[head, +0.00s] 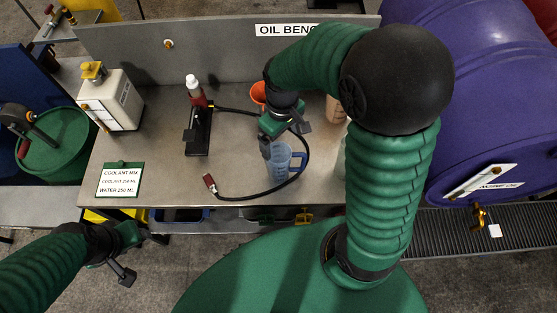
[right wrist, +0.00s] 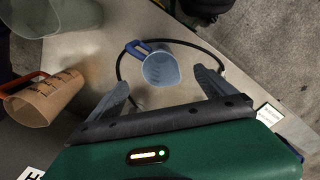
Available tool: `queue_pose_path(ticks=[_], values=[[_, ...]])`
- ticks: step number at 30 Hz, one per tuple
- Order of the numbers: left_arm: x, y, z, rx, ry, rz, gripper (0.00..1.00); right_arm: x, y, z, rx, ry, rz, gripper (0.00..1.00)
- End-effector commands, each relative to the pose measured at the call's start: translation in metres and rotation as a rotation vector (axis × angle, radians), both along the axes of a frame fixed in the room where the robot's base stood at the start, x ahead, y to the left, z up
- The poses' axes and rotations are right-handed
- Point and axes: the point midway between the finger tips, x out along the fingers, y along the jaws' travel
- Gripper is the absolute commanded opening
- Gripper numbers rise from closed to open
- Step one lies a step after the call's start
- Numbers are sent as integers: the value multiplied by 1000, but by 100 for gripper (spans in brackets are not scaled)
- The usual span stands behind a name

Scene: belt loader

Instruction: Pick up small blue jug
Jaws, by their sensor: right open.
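The small blue jug (head: 281,158) stands on the grey bench near its front edge, with its blue handle to the right. It also shows in the right wrist view (right wrist: 160,68), with its handle at the upper left. My right gripper (head: 284,139) is open and empty, above and just behind the jug. In the right wrist view its two fingers (right wrist: 162,84) are spread, with the jug beyond and between them; I see no grip on it. My left gripper (head: 135,257) is at the lower left, off the bench, with its fingers apart and nothing between them.
A black hose (head: 262,193) with a red end curves around the jug. An amber jug (right wrist: 45,98) and a larger clear jug (right wrist: 70,16) stand nearby. A purple drum (head: 490,100) is right.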

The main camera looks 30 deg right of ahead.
Motion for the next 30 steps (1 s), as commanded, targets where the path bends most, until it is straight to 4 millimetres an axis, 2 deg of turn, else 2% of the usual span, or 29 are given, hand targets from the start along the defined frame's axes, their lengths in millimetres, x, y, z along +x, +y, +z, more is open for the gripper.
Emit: queue_pose_path(ticks=[1,4,11,15,18,26,30], values=[[0,0,0,0,0,0,50,1,0,-15,1,8,-1,94],[0,0,0,0,0,-1,50,5,0,-39,0,10,-1,94],[1,0,2,0,0,0,50,3,3,-65,-1,9,0,94],[1,0,7,0,-1,0,50,-6,7,-90,-2,9,0,94],[0,0,7,0,-1,0,50,-4,5,-104,-2,5,-1,94],[0,0,6,0,0,0,50,-1,5,-108,-2,4,0,93],[0,0,6,0,-1,0,50,-2,5,-108,-2,3,0,75]])
